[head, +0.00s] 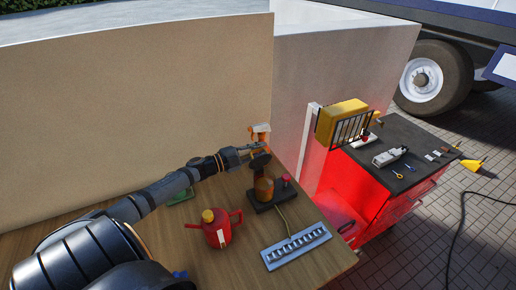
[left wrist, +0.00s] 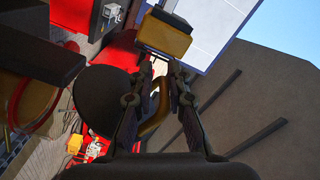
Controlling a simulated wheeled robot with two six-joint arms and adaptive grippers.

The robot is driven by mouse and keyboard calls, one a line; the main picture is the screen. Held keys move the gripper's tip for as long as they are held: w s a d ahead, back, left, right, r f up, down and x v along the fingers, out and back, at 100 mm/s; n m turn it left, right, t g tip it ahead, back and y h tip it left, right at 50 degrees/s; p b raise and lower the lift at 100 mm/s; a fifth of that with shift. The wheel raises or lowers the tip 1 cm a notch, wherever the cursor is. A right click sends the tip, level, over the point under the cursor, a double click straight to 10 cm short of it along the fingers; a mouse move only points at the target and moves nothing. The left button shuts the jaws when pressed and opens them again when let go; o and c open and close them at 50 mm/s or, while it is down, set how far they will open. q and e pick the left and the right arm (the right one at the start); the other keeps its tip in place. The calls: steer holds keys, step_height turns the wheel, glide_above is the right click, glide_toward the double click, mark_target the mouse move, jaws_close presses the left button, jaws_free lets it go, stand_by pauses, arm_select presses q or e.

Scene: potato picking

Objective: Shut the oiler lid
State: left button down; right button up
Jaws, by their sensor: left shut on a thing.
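The oiler (head: 263,190) has an amber body and stands on a black base plate on the wooden table. Its dark lid (head: 259,161) shows above the body, at an angle, and appears as a large black disc (left wrist: 105,98) in the left wrist view. My left gripper (head: 251,152) reaches in from the left at lid height. My right gripper is not in view.
A red can (head: 217,235) with a yellow cap stands in front of the oiler. A grey slotted strip (head: 296,247) lies at front right. An orange-and-white object (head: 260,131) is just behind the gripper. A red cart (head: 378,185) stands to the right.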

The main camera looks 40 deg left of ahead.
mark_target(250, 153)
arm_select(q)
steer(key=shift+d+r, duration=0.25)
steer(key=shift+r, duration=0.2)
steer(key=c, duration=1.5)
jaws_free()
steer(key=shift+o, duration=0.3)
steer(key=shift+s+d+r, duration=0.1)
steer(key=shift+s+d, duration=0.05)
steer(key=shift+d, duration=0.1)
steer(key=shift+a+f, duration=0.15)
steer(key=shift+f, duration=0.05)
steer(key=shift+s+a, duration=0.2)
steer(key=shift+s, duration=0.3)
steer(key=shift+v, duration=3.2)
